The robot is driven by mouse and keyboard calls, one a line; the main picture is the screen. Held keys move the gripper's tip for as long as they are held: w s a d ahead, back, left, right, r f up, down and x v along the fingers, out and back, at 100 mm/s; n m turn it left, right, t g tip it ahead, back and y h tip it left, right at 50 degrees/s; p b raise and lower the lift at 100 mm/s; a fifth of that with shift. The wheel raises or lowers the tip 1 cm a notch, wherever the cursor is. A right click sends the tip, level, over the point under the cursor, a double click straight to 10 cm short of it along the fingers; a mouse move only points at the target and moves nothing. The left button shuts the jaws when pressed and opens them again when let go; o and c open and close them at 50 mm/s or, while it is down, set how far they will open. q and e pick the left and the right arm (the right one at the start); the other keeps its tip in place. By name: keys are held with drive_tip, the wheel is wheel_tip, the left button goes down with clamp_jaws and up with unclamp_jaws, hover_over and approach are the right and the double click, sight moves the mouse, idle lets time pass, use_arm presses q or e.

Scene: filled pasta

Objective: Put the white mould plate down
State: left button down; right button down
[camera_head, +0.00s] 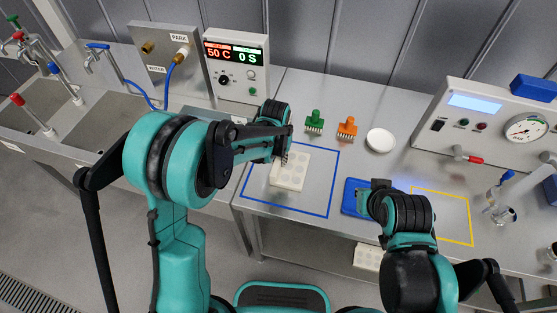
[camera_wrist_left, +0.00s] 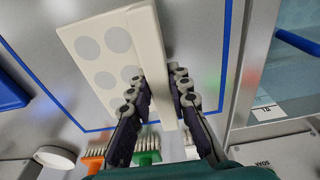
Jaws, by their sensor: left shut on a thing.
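The white mould plate (camera_head: 290,172) with round grey recesses is inside the blue outlined square (camera_head: 331,183) on the steel table. In the left wrist view the plate (camera_wrist_left: 108,62) has its near edge between the two fingers. My left gripper (camera_head: 283,156) is shut on that edge; it also shows in the left wrist view (camera_wrist_left: 160,88). I cannot tell whether the plate touches the table. My right gripper (camera_head: 369,196) is low beside a blue block-like thing (camera_head: 350,193); its fingers are mostly hidden by its own arm.
Behind the square stand a green brush (camera_head: 314,121), an orange brush (camera_head: 347,128) and a white round dish (camera_head: 380,140). A yellow outline (camera_head: 470,221) lies to the right, before a machine with a gauge (camera_head: 526,128). A display box (camera_head: 236,68) stands at the back left.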

use_arm(q)
drive_tip(key=shift+s+r, duration=0.1)
drive_tip(key=c, duration=1.4)
unclamp_jaws()
drive_tip(key=shift+r, duration=0.2)
wheel_tip(320, 180, up, 11)
drive_tip(key=s+p, duration=0.1)
drive_tip(key=p, duration=0.2)
drive_tip(key=s+a+r+t, duration=0.2)
drive_tip(key=s+a, duration=0.2)
drive_tip(key=s, duration=0.2)
drive_tip(key=s+a+r+n+t, duration=0.1)
drive_tip(key=s+a+r+t, duration=0.1)
drive_tip(key=s+a, duration=0.3)
drive_tip(key=s+a+r+n+t, duration=0.1)
drive_tip(key=s+a+r, duration=0.2)
drive_tip(key=s, duration=0.4)
drive_tip(key=shift+s+a+r+t, duration=0.1)
drive_tip(key=shift+s+a+t, duration=0.1)
drive_tip(key=shift+a, duration=0.2)
drive_tip(key=shift+s+a+r+t, duration=0.1)
drive_tip(key=shift+a+t, duration=0.1)
drive_tip(key=shift+a, duration=0.15)
